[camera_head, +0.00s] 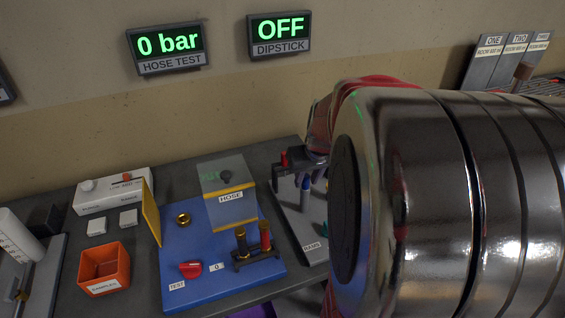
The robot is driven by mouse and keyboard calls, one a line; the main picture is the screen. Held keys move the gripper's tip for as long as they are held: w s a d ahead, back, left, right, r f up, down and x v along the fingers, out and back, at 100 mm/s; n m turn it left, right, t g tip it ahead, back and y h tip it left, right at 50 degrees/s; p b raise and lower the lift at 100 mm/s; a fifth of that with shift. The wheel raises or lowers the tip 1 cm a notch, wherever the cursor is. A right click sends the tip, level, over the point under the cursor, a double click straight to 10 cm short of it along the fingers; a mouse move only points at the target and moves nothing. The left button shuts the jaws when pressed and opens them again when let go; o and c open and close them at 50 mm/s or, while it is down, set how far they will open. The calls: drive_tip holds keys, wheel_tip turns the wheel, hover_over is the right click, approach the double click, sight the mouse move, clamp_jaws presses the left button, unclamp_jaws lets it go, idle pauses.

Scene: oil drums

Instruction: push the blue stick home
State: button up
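A small blue stick (305,194) stands upright over a grey base plate (291,221), just left of my large shiny arm. Its lower end and how deep it sits are too small to tell. My gripper (300,166) is dark and partly hidden behind my arm. It is right above the blue stick, close to its top; I cannot tell whether it touches or grips it. A small red piece (284,158) shows at the gripper's left side. A dark green piece (325,229) stands at the arm's edge.
A blue hose-test board (190,287) with a red knob (190,269) and two upright plugs lies left of the plate. An orange samples box (124,268) stands farther left. Wall displays read "0 bar" (170,46) and "OFF" (280,27). My arm hides the right side of the bench.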

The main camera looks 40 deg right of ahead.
drive_tip(key=shift+o, duration=1.3)
drive_tip(key=v, duration=1.3)
drive_tip(key=shift+s+r, duration=0.2)
drive_tip(key=shift+r, duration=0.1)
